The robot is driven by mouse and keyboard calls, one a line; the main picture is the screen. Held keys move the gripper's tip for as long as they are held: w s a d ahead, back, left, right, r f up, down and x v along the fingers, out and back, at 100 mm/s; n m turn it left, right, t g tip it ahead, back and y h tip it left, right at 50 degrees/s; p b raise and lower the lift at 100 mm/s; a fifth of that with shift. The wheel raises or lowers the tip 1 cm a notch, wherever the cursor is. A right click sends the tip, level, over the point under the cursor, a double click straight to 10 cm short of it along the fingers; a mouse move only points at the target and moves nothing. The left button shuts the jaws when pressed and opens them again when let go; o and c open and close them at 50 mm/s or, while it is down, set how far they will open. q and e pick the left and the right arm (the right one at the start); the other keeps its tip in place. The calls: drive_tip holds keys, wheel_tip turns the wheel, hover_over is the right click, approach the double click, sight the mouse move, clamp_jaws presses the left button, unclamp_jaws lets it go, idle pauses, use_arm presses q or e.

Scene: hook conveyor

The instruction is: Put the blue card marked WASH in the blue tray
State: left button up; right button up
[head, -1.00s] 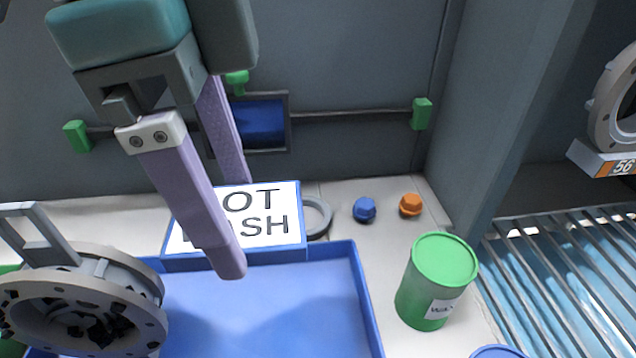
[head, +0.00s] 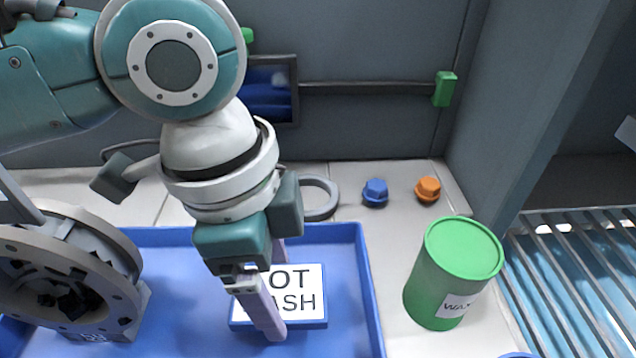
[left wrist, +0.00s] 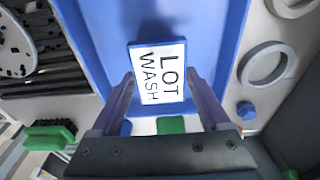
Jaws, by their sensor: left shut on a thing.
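The blue card (head: 305,295) has a white face whose visible letters read OT and ASH in the head view; one finger covers its left part. In the left wrist view the card (left wrist: 172,62) reads LOT WASH. My left gripper (head: 276,295) is shut on the card, with a lilac finger at either side of it. The card is within the outline of the blue tray (head: 368,290), towards its back right. I cannot tell whether it touches the tray floor. The tray also shows in the left wrist view (left wrist: 222,50). My right gripper is not in view.
A grey round flange (head: 75,285) is at the tray's left. A green can (head: 455,270) stands right of the tray. A grey ring (head: 330,205), a blue nut (head: 375,192) and an orange nut (head: 428,189) lie behind. A slatted conveyor (head: 580,270) is at far right.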

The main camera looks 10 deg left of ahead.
sight(273, 291)
use_arm(q)
wheel_tip(273, 291, down, 3)
drive_tip(key=shift+f+b, duration=0.1)
drive_tip(key=shift+b, duration=0.3)
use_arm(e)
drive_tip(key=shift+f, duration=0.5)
use_arm(q)
drive_tip(key=shift+f, duration=0.25)
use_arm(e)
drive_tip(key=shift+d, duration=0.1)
use_arm(q)
drive_tip(key=shift+f, duration=0.1)
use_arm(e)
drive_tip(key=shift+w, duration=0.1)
use_arm(q)
drive_tip(key=o, duration=1.2)
drive_tip(key=shift+c, duration=0.2)
wheel_tip(273, 291, up, 12)
drive_tip(key=a+p, duration=0.1)
drive_tip(key=p, duration=0.2)
drive_tip(key=shift+s+a, duration=0.2)
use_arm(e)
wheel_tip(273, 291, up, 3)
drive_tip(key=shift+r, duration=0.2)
